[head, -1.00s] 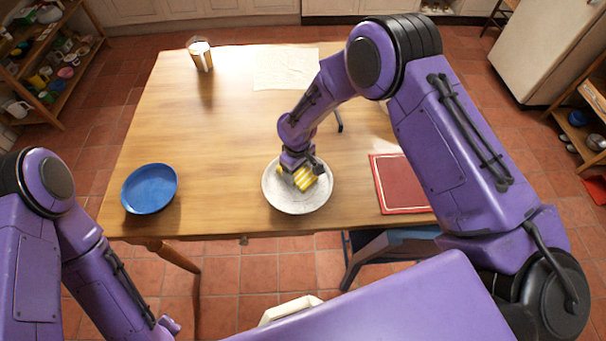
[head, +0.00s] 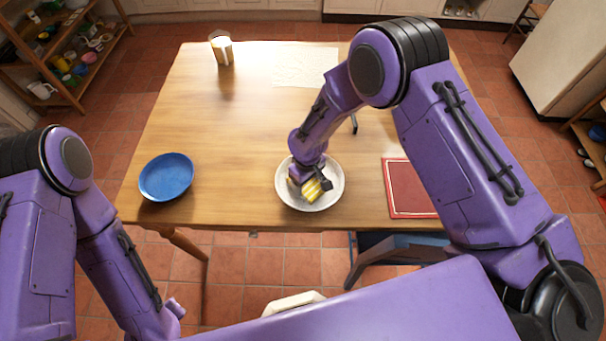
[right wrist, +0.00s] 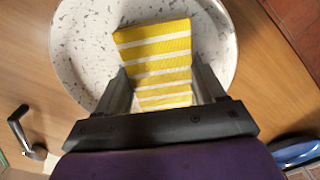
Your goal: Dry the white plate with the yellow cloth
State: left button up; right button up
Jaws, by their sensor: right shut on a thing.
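The white speckled plate (head: 335,190) lies flat on the wooden table near its front edge; it also shows in the right wrist view (right wrist: 88,60). The yellow cloth (head: 313,190), with white stripes, is on the plate; in the right wrist view it hangs folded between the fingers (right wrist: 155,48). My right gripper (head: 312,180) is shut on the cloth and holds it low over the plate's middle. Its fingers (right wrist: 165,92) flank the cloth; the contact beneath is hidden. My left arm comes in at the lower left, but its gripper is out of frame.
A blue plate (head: 166,177) lies at the table's left front. A red mat with a pale border (head: 408,185) is right of the white plate. A gold-and-white cup (head: 222,50) and a pale cloth or mat (head: 305,67) are at the back. The table's middle left is clear.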

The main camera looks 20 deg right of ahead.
jog(key=shift+s+d, duration=0.35)
jog(key=shift+d, duration=0.1)
jog(key=shift+w+d+r, duration=0.1)
jog(key=shift+w+d, duration=0.15)
jog(key=shift+d, duration=0.7)
jog(key=shift+w+d+b, duration=0.2)
jog(key=shift+w+d, duration=0.05)
jog(key=shift+w, duration=0.3)
jog(key=shift+w+d+b, duration=0.15)
jog(key=shift+w+d, duration=0.05)
jog(key=shift+w, duration=0.35)
jog(key=shift+w+a+f+b, duration=0.25)
jog(key=shift+w+a+b, duration=0.05)
jog(key=shift+w, duration=0.1)
jog(key=shift+w+a, duration=0.45)
jog(key=shift+r, duration=0.1)
jog(key=shift+r, duration=0.1)
